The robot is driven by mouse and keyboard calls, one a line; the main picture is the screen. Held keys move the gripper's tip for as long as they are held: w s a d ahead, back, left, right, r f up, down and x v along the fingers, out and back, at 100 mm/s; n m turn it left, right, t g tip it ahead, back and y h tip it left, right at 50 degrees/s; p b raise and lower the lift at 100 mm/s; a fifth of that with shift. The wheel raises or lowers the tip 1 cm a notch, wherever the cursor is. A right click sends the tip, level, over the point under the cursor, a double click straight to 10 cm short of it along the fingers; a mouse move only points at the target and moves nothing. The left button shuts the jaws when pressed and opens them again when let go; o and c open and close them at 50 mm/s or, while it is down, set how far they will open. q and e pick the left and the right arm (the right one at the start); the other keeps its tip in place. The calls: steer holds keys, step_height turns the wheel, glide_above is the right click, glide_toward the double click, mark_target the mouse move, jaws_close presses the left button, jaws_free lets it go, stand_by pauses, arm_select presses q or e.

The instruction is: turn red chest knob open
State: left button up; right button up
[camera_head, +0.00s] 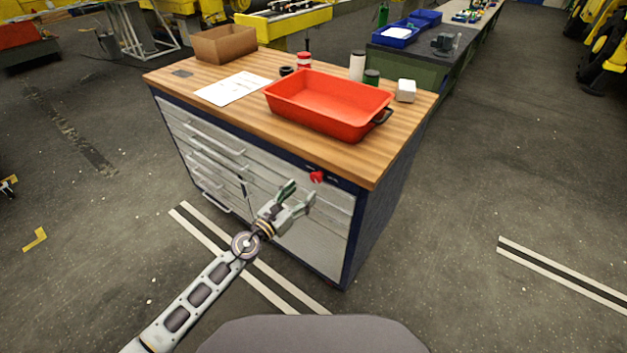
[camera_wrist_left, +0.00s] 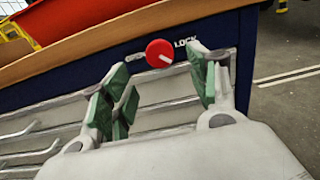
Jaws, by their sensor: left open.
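The red knob (camera_head: 317,176) is on the dark blue strip at the upper front of the tool chest (camera_head: 378,225). In the left wrist view the knob (camera_wrist_left: 160,53) is round with a white mark slanting down to the right, between printed lettering, with "LOCK" on its right. My left gripper (camera_head: 299,191) is open and empty in front of the chest, just short of and below the knob. In the left wrist view its green-padded fingers (camera_wrist_left: 163,82) stand apart, with the knob showing between and beyond their tips. My right gripper is not in view.
The chest has several drawers with bar handles (camera_head: 215,164). On its wooden top (camera_head: 388,147) are a red tray (camera_head: 325,119), a paper sheet (camera_head: 233,88), a cardboard box (camera_head: 224,43) and small containers. Open floor lies to the right.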

mark_target(315, 180)
arm_select(q)
steer(key=shift+x, duration=3.6)
steer(key=c, duration=1)
